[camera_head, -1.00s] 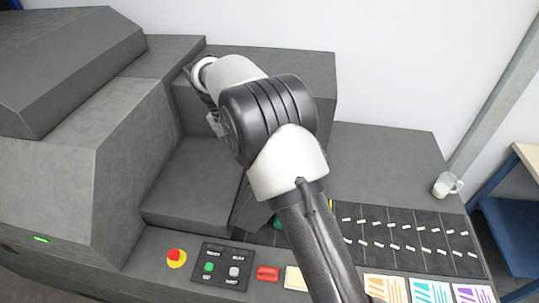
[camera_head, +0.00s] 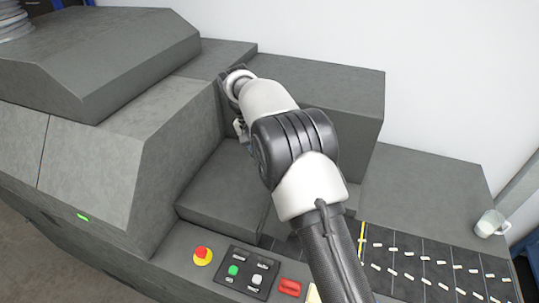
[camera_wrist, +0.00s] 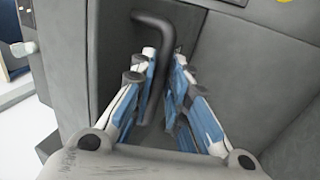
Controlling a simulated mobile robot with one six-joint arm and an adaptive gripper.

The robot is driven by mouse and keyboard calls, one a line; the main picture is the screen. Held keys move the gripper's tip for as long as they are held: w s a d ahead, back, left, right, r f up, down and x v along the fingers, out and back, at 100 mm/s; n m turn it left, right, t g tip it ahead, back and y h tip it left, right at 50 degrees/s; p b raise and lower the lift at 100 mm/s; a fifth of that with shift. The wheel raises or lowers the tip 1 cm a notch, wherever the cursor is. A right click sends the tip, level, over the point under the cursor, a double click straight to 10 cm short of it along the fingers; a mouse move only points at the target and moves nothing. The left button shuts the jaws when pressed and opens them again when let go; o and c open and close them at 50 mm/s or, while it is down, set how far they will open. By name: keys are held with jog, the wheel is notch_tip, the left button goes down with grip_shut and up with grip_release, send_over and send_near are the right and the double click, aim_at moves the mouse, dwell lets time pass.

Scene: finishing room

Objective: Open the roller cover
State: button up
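A dark bent bar handle (camera_wrist: 157,75) stands out from a dark grey panel (camera_wrist: 108,45) in the wrist view. I cannot tell whether that panel is the roller cover. My gripper (camera_wrist: 166,62) has blue-padded fingers on both sides of the bar; their tips close in on it and appear to grip it. The handle's lower end is partly hidden between the fingers. In the head view, my arm reaches to the recess at the grey machine's (camera_head: 325,92) middle. My fingers and the handle are mostly hidden there by my wrist.
An emergency stop button (camera_head: 202,254), a button panel (camera_head: 246,272) and a red switch (camera_head: 289,287) lie along the front ledge. A glass mug (camera_head: 489,224) stands at the right.

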jog(key=shift+o, duration=1.2)
jog(key=shift+w+a+f, duration=0.25)
jog(key=shift+w+f, duration=0.1)
jog(key=shift+w, duration=0.2)
jog(key=shift+o, duration=0.6)
jog(key=shift+r, duration=0.1)
jog(key=shift+s+d+r, duration=0.25)
jog(key=shift+s+d, duration=0.05)
jog(key=shift+s, duration=0.1)
jog(key=v, duration=0.7)
jog(key=shift+w+a, duration=0.25)
jog(key=shift+w, duration=0.1)
jog(key=shift+r, duration=0.15)
